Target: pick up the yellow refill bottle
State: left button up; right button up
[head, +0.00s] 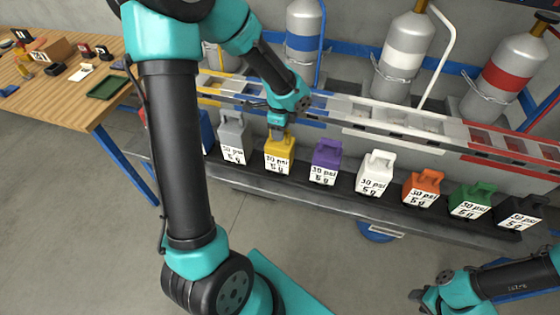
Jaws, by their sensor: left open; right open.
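The yellow refill bottle (279,151) stands upright on the dark shelf, with a white label reading "30 psi 5 g" on its front. It is between the grey bottle and the purple bottle. My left gripper (278,130) points down right at the top of the yellow bottle. Its fingers are small here and overlap the handle, so I cannot tell whether they touch it. It is open. My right gripper (424,298) is at the bottom right, well away from the bottles, open and empty.
Grey (232,138), purple (325,161), white (375,172), orange (423,187), green (470,199) and black (518,212) bottles share the shelf (345,204). A rail (400,116) runs behind them, below gas cylinders. A wooden table (40,98) stands at left.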

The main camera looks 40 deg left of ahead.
aim_at(280, 152)
pick_arm(q)
notch_tip(280, 152, down, 4)
jog(key=shift+a+r, duration=0.1)
jog(key=shift+r, duration=0.1)
jog(key=shift+c, duration=0.5)
grip_shut()
dwell(1.1)
